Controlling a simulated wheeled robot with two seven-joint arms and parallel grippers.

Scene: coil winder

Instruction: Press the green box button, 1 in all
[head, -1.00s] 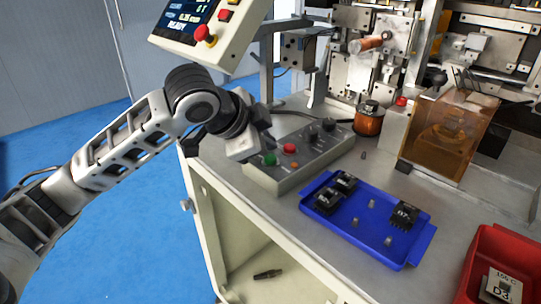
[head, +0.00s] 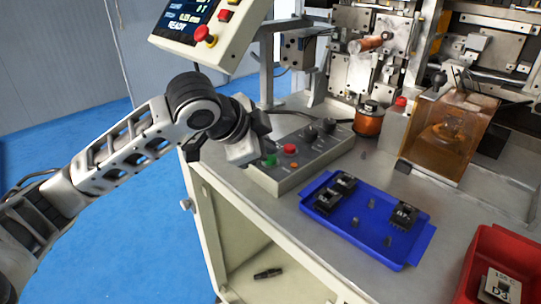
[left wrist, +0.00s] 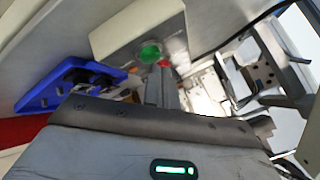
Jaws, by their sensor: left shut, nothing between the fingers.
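The green button (head: 270,161) is on the near left end of the grey control box (head: 312,160), beside a red button (head: 290,149). My left gripper (head: 258,160) is over that end of the box, close beside the green button and partly covering it. In the left wrist view the green button (left wrist: 150,53) shows just past the tips of my shut, empty fingers (left wrist: 161,88). I cannot tell whether the fingertips touch it. My right gripper is in neither view.
A blue tray (head: 335,228) with black parts lies right of the box. A red bin (head: 492,240) is at the lower right. A tilted screen panel (head: 228,40) with a red knob stands above my left arm. A copper spool (head: 368,122) and the winder stand behind.

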